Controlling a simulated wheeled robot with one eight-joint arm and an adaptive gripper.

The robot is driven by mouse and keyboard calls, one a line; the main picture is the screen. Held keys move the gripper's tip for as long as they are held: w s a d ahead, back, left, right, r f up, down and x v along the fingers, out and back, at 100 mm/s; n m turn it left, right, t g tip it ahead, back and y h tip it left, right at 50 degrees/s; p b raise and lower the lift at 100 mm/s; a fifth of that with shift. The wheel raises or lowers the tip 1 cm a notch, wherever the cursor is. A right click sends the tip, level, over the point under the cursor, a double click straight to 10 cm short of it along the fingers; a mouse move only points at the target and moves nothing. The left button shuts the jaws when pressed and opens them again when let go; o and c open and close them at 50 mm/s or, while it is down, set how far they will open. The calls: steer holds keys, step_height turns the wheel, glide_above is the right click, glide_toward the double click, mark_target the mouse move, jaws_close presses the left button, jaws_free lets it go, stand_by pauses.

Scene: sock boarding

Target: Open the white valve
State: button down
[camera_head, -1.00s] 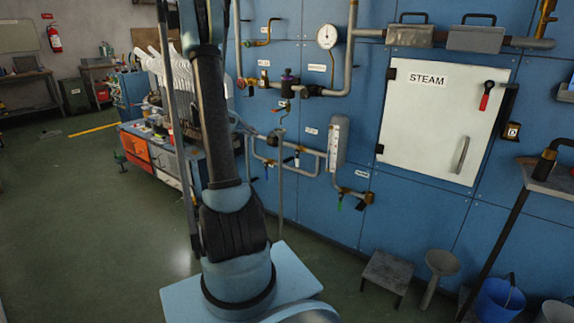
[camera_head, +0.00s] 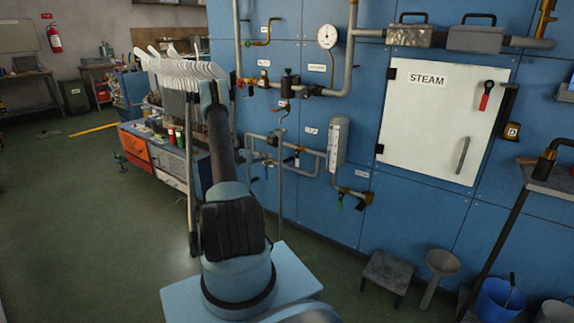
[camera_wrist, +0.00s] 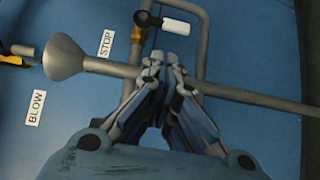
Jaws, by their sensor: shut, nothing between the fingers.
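The white valve (camera_wrist: 178,28) shows at the top of the wrist view. Its white lever has a black hub on a brass fitting and points right, roughly crosswise to the short pipe below the fitting. A "STOP" label (camera_wrist: 106,44) is to its left. My gripper (camera_wrist: 166,60) is shut and empty, its fingertips just below the lever in the picture. I cannot tell whether they touch it. In the camera_head view the small white lever (camera_head: 297,160) shows on the wall piping, while my gripper cannot be made out clearly near my arm.
In the wrist view a grey pipe (camera_wrist: 240,95) crosses behind the fingers, with a grey funnel (camera_wrist: 62,56) and a "BLOW" label (camera_wrist: 35,108) at left. In the camera_head view a white steam cabinet (camera_head: 440,120), a stool (camera_head: 388,273) and a rack of white forms (camera_head: 180,68) surround the piping.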

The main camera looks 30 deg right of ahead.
mark_target(297, 158)
steer(key=shift+s+d+f+g+h, duration=0.1)
steer(key=shift+d+f+g, duration=0.05)
steer(key=shift+f, duration=0.45)
steer(key=shift+s+d+f+g+h, duration=0.1)
steer(key=shift+f+g, duration=0.1)
steer(key=shift+f, duration=0.35)
steer(key=shift+s+d+f+g+h, duration=0.1)
steer(key=shift+d+f+g, duration=0.05)
steer(key=shift+f, duration=0.45)
steer(key=x, duration=1)
steer(key=shift+w, duration=0.1)
steer(key=shift+d+f, duration=0.1)
